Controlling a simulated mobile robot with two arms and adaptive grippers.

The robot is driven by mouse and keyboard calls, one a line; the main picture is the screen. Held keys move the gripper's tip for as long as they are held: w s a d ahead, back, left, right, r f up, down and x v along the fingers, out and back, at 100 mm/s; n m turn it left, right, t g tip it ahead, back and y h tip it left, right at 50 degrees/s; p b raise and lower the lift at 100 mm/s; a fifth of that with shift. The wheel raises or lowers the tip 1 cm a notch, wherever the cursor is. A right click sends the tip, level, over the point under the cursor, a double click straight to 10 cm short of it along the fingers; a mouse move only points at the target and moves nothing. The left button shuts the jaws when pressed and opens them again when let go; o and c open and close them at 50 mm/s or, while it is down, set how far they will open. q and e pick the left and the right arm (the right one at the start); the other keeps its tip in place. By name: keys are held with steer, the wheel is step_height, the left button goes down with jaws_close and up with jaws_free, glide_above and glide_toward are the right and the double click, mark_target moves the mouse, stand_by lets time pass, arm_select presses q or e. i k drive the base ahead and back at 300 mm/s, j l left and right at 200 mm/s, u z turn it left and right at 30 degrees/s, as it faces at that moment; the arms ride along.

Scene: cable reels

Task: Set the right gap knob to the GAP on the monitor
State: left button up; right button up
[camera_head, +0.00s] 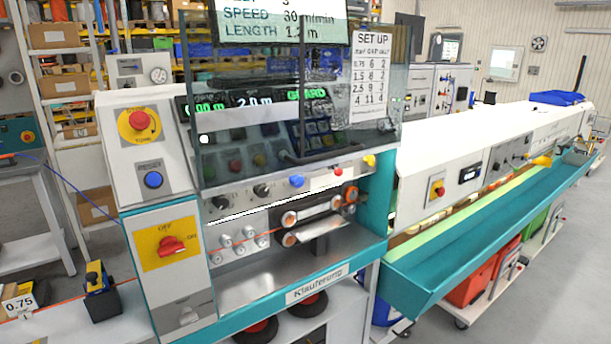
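The cable machine (165,195) stands in front of me. The monitor (280,22) at the top shows SPEED 30 m/min and a LENGTH line; its upper line is cut off, and I cannot read a GAP value on it. Two black knobs, a left one (221,202) and a right one (262,191), sit on the white panel below the clear cover (240,130). Their labels and settings are too small to read, so I cannot tell which is the right gap knob. The SET UP sheet (370,75) lists values beside wire sizes. Neither of my grippers is in view.
Blue (297,181), red (338,171) and yellow (369,160) controls continue the knob row. Rollers (290,219) sit below. A red emergency button (140,120), blue RESET button (153,179) and red OFF switch (172,245) are at left. A teal trough (440,265) runs right.

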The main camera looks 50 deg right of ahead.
mark_target(262, 190)
steer(key=z, duration=1.45)
